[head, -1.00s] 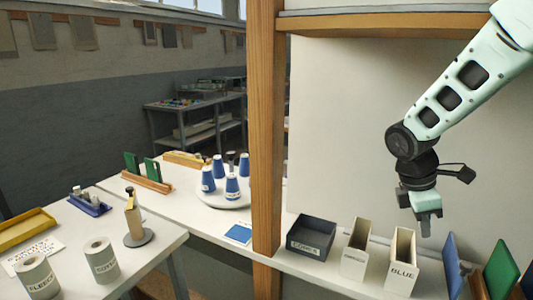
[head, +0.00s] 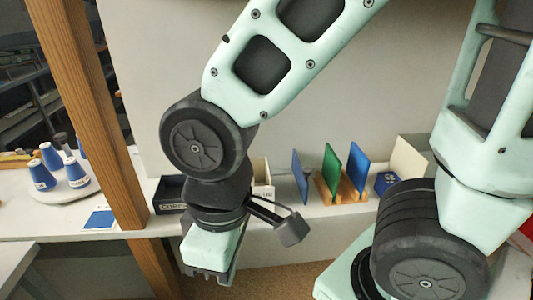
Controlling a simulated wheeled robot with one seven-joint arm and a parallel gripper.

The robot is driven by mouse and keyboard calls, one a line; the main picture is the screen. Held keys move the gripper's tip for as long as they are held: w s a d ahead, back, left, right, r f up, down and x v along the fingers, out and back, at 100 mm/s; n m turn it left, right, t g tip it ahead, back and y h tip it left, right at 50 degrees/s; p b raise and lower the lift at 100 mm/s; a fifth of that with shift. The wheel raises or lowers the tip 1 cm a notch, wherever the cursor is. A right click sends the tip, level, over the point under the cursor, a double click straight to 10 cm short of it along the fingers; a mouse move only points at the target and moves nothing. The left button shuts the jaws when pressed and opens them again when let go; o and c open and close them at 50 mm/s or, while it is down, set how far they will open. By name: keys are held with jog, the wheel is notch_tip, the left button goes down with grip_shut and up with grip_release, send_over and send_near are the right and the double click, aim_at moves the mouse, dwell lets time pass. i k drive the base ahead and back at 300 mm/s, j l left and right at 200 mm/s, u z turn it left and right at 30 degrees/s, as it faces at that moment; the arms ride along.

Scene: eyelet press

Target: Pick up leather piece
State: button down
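No piece is plainly marked as leather. Upright flat panels, which may be leather pieces, stand at the right of the bench in the head view: a blue panel (head: 299,178), a green panel (head: 330,168) and another blue panel (head: 356,168). The green one and the right blue one stand in a wooden rack (head: 343,193). My gripper (head: 208,274) hangs pointing down at lower centre-left, in front of the bench edge and left of the panels. Nothing is seen in it, but its finger gap is not clear.
A dark bin (head: 169,192) and a pale bin (head: 262,180) are partly hidden behind my arm. A wooden post (head: 95,110) rises at left. Blue cones (head: 76,172) stand on a round white tray (head: 60,202), with a flat blue-and-white card (head: 100,219) nearby.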

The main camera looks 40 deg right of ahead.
aim_at(332, 165)
jog(key=z, duration=1.25)
